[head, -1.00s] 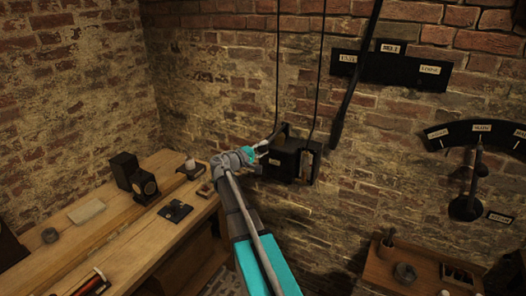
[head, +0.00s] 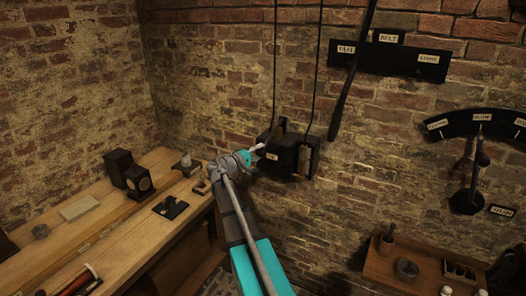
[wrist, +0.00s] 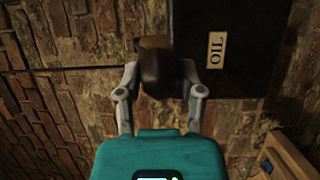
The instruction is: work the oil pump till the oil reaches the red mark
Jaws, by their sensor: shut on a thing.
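My gripper (head: 254,153) is at the box's left side. In the wrist view my gripper (wrist: 160,88) is shut on a dark, rounded pump handle (wrist: 160,72). A narrow tan upright piece (head: 304,158), perhaps the oil gauge, is on the box's front. I cannot make out the oil level or a red mark.
Two dark cords run up the wall above the box, with a long black lever (head: 345,90) to their right. A wooden bench (head: 130,240) stands at left, with small boxes and tools. A wooden shelf (head: 385,268) is at lower right.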

